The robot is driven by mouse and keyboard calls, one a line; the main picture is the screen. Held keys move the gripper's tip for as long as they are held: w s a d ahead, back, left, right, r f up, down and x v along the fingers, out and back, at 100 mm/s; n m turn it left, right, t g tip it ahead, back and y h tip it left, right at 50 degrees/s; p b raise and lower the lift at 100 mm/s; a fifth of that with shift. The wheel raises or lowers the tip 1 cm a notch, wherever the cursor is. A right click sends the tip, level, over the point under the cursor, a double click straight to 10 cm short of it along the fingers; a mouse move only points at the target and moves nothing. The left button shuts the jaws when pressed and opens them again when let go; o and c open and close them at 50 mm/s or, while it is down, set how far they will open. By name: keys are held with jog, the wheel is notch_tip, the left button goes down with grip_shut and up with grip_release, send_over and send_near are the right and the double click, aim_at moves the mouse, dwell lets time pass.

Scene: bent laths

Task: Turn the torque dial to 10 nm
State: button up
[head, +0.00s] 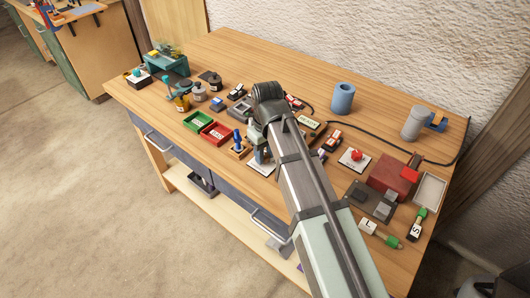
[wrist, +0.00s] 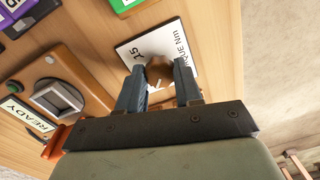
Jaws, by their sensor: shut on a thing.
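The torque dial's white plate (wrist: 134,50) lies on the wooden table, with "15" and part of "TORQUE Nm" readable in the wrist view. Its round brown knob (wrist: 159,72) sits between the two fingers of my gripper (wrist: 159,66), which is shut on it. A small pale mark shows low on the knob, but I cannot tell which number it points to. The 10 mark cannot be made out; my fingers and palm cover part of the plate. In the head view, the plate (head: 263,168) shows partly beneath my gripper, and the knob is hidden.
A brown panel with a grey-framed screen and a READY label (wrist: 14,113) is left of the dial in the wrist view. Green (head: 198,121) and red (head: 216,132) bins stand left of my gripper; a red button on a white plate (head: 355,157) is to the right.

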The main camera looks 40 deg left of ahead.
aim_at(266, 156)
jog(key=shift+m, duration=0.3)
jog(key=m, duration=0.4)
jog(key=shift+m, duration=2.5)
jog(key=o, duration=1)
jog(key=shift+o, duration=0.2)
notch_tip(266, 156, up, 14)
jog(key=shift+d, duration=0.2)
